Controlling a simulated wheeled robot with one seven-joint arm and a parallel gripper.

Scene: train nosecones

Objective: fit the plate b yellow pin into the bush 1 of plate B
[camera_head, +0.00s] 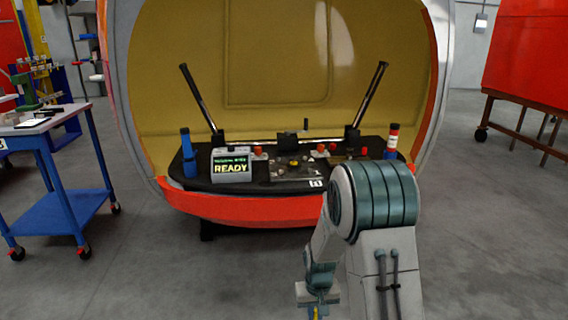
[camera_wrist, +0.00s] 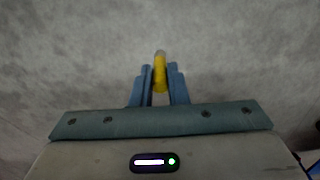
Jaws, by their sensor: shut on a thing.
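A yellow pin (camera_wrist: 160,72) with a greyish tip is held between the two blue fingers of my gripper (camera_wrist: 160,80) in the wrist view. In the head view my gripper (camera_head: 318,303) hangs low at the bottom edge, over the floor, with a bit of yellow (camera_head: 317,312) showing below it. My gripper is well in front of and below the black console deck (camera_head: 200,184) inside the nosecone. Small plates and fittings (camera_head: 300,170) lie on the deck's middle. I cannot tell which is plate B or bush 1 at this size.
A display box reading READY (camera_head: 231,166) stands on the deck's left part. Blue (camera_head: 188,152) and red-white (camera_head: 391,140) cylinders stand at its sides. Two black struts rise behind. A blue trolley (camera_head: 60,180) is at the left. The grey floor between is clear.

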